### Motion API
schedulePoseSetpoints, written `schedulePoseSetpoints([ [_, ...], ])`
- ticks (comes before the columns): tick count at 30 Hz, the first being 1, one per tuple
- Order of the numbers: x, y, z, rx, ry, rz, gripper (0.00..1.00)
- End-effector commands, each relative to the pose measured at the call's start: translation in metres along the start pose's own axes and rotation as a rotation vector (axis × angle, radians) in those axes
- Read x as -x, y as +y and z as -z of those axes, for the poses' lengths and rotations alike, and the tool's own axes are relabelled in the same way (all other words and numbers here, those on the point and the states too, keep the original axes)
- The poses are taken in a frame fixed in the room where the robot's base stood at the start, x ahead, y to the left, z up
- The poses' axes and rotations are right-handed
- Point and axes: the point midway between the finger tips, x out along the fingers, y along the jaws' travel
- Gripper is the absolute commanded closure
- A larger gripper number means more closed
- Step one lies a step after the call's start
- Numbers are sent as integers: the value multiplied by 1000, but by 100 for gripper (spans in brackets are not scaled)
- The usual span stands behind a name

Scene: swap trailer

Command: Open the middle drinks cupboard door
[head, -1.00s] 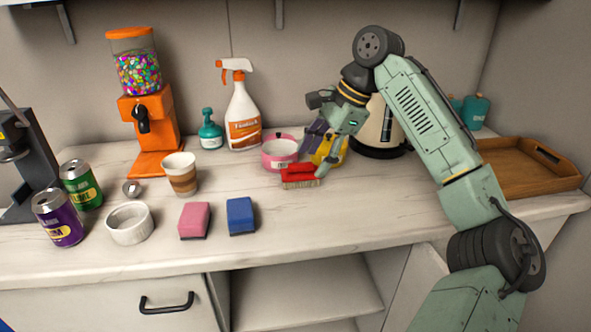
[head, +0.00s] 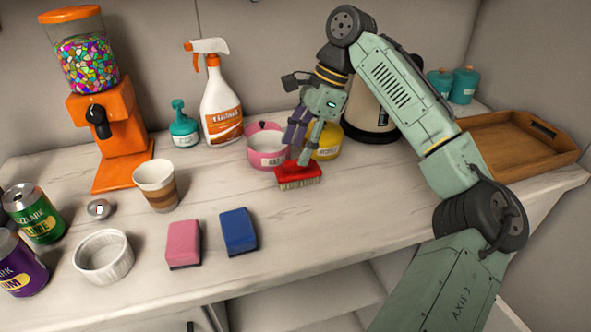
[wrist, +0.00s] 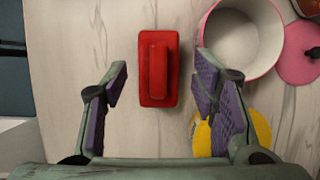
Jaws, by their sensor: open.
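My gripper (head: 303,146) is open and empty above the counter. It points down beside and over a red scrubbing brush (head: 298,177). In the wrist view the brush (wrist: 158,72) lies between the spread purple fingers (wrist: 160,97), with gaps on both sides. The cupboards are under the counter and mostly cut off by the bottom of the head view. An open-fronted space with a pale shelf (head: 315,300) shows there. I cannot tell which door is the middle drinks cupboard door; only a sliver of a dark handle shows at the bottom edge.
On the counter (head: 330,222) stand a pink pot (head: 266,150), yellow container (head: 326,146), kettle (head: 370,112), spray bottle (head: 221,100), candy dispenser (head: 103,120), cup (head: 157,186), ramekin (head: 103,262), two sponges (head: 184,245), cans (head: 34,215) and a wooden tray (head: 525,145). The front right of the counter is clear.

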Motion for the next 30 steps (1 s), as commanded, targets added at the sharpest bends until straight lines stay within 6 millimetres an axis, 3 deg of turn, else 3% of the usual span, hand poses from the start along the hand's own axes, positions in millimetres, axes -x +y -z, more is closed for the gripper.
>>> schedulePoseSetpoints([
  [8, -23, 2, 1, 0, 0, -1, 47],
  [16, -61, 3, 3, 0, 0, -1, 47],
  [25, -66, 2, 3, 0, 0, 1, 47],
  [30, -65, 2, 3, 0, 0, 1, 59],
])
